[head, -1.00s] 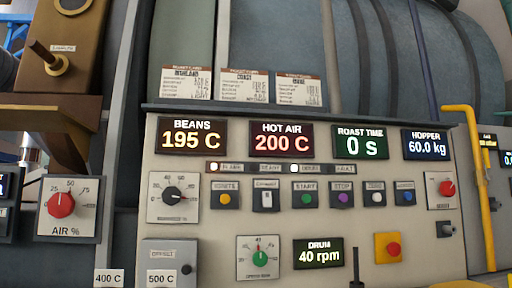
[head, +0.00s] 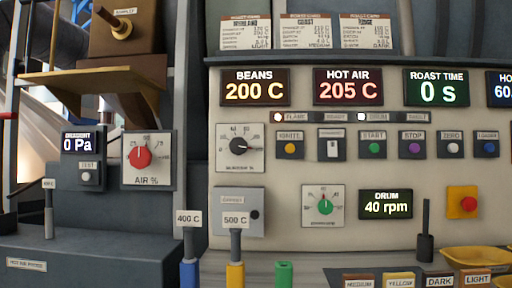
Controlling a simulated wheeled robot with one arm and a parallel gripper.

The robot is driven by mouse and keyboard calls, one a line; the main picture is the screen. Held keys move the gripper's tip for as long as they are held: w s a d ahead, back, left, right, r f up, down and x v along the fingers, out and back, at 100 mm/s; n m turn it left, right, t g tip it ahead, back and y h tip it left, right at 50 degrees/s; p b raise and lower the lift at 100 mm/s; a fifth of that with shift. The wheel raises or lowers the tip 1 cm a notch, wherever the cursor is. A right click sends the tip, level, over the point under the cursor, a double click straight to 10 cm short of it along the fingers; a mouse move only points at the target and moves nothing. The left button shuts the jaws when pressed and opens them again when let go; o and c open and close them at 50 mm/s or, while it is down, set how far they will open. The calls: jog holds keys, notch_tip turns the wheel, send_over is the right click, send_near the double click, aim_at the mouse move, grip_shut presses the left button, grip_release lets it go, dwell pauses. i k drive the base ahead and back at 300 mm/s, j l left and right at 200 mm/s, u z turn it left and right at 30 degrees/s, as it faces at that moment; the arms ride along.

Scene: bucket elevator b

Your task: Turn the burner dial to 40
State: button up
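The burner dial (head: 239,145) is a black knob on a white square plate, left of the middle on the cream control panel. Its scale is small; the pointer appears to face right and slightly down, near the high end. The plate's label is blurred but seems to read BURNER %. The knob is unobstructed. My gripper is not in view.
A red AIR % dial (head: 140,156) is to the left. A green dial (head: 324,206) sits lower, beside the drum display (head: 386,204) reading 40 rpm.

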aim_at(238, 146)
jog(key=k+j+u, duration=0.25)
jog(key=j, duration=0.55)
jog(key=j+u, duration=0.3)
jog(key=j, duration=0.5)
